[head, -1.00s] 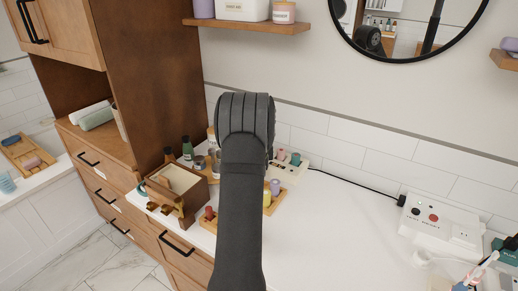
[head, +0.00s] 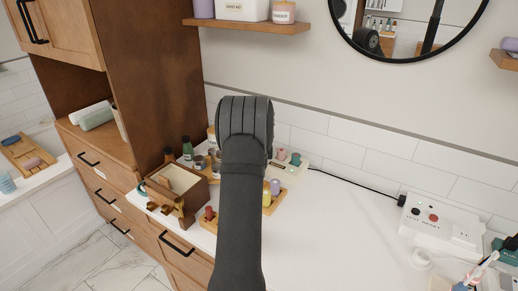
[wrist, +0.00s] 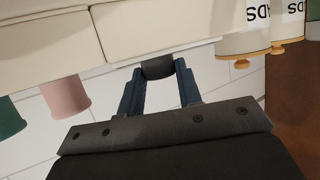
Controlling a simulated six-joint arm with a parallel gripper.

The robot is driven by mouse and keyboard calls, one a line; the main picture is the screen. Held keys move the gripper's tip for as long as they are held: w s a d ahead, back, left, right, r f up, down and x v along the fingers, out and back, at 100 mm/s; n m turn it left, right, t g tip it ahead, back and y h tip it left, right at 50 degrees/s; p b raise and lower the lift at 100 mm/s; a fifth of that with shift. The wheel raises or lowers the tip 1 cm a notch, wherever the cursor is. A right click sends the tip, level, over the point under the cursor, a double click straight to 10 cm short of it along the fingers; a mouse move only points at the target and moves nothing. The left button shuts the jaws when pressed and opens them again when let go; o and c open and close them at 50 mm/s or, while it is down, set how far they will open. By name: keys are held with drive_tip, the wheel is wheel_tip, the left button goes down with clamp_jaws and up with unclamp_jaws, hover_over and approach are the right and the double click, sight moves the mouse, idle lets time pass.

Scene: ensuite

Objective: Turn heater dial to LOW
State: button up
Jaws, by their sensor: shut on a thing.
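A cream box (head: 288,173) with small knobs stands against the tiled wall in the head view, partly behind my arm. Its pale panels (wrist: 150,25) fill the top of the wrist view. My gripper (wrist: 157,70) is shut on a dark round knob (wrist: 157,67) on this box, one blue finger on each side. A pink knob (wrist: 66,96) and a green knob (wrist: 8,118) sit to the left in the wrist view, apart from the fingers. No LOW mark is readable. The head view hides my gripper behind my dark arm.
White containers (wrist: 245,28) with orange caps stand close to the right of my gripper. A wooden box (head: 178,190) and small bottles (head: 187,150) are left of my arm. A white outlet box (head: 440,222) stands right, with clear counter between.

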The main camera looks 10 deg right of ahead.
drive_tip(key=shift+w+a+r+m+g+h, duration=0.1)
drive_tip(key=shift+r+m+g+h, duration=0.1)
drive_tip(key=shift+m+h, duration=0.35)
drive_tip(key=shift+w+a+r+m+g+h, duration=0.1)
drive_tip(key=shift+m+g+h, duration=0.1)
drive_tip(key=shift+m+h, duration=0.75)
drive_tip(key=shift+w+a+m+g+h, duration=0.1)
drive_tip(key=shift+m+g+h, duration=0.4)
drive_tip(key=shift+f, duration=0.1)
drive_tip(key=o, duration=1)
drive_tip(key=shift+f, duration=0.15)
